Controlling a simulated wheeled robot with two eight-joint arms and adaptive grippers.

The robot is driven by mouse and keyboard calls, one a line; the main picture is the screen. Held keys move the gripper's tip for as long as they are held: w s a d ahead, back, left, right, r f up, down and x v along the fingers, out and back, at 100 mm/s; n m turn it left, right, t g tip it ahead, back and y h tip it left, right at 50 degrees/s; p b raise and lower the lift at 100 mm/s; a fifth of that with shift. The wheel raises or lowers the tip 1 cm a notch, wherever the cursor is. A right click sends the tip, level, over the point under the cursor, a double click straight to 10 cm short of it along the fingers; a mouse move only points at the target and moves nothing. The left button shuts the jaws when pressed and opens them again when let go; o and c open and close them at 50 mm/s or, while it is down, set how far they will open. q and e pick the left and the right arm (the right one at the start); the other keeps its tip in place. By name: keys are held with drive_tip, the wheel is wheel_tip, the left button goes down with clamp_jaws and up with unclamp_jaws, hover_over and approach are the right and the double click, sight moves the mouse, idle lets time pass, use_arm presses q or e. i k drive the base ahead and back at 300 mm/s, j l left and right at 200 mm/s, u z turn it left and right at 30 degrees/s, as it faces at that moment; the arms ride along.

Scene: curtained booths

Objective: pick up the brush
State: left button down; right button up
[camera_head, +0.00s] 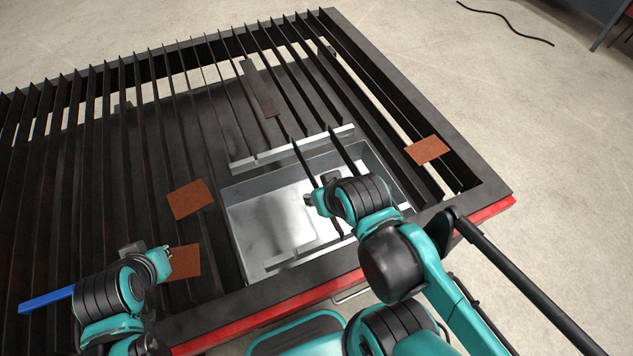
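A straight blue bar (45,300) lies at the lower left on the dark slatted table (488,187). Its right end is hidden behind my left arm. It could be the brush's handle, but no bristles show, so I cannot tell. My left gripper (167,251) is just right of the blue bar's visible part, over or beside a brown plate (185,262). My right gripper (308,200) is above the shiny metal tray (243,190) in the table. Both grippers' fingers are small and partly hidden, so their opening is unclear. Nothing is clearly held in either.
Upright slats with gaps cover the table. More brown plates lie on them, one left of the tray (190,200) and one at the right (427,150). A black rod (530,275) slants down at the right. A black cable (505,20) lies on the open floor.

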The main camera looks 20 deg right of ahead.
sight(26, 307)
drive_tip(key=k+u, duration=0.1)
drive_tip(key=u, duration=0.3)
drive_tip(key=k+l+u, duration=0.1)
drive_tip(key=u, duration=0.25)
drive_tip(key=k+u, duration=0.1)
drive_tip(key=u, duration=0.65)
drive_tip(key=i+j+z, duration=0.1)
drive_tip(key=z, duration=0.35)
drive_tip(key=i+j+z, duration=0.25)
drive_tip(key=z, duration=0.2)
drive_tip(key=i+j+z, duration=0.2)
drive_tip(key=z, duration=0.25)
